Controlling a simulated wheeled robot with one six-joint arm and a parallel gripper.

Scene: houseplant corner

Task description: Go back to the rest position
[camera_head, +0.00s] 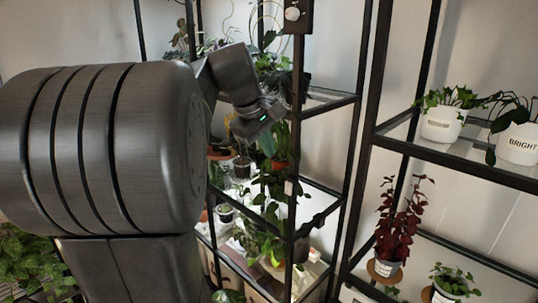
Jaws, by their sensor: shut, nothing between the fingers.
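My gripper (262,120) shows left of the picture's middle, dark grey with a small green light. It is shut, with nothing visible held in it. It is in front of the left black-framed shelf (326,105), close to the plants there; I cannot tell whether it touches any leaves. My arm's large grey link fills the left side and hides much behind it.
Potted plants crowd the left shelf, including a terracotta pot (279,164). The right shelf (470,165) holds a white pot (441,125), a white pot marked "BRIGHT" (518,147) and, lower down, a dark red plant (398,222). A leafy plant (30,262) is at lower left.

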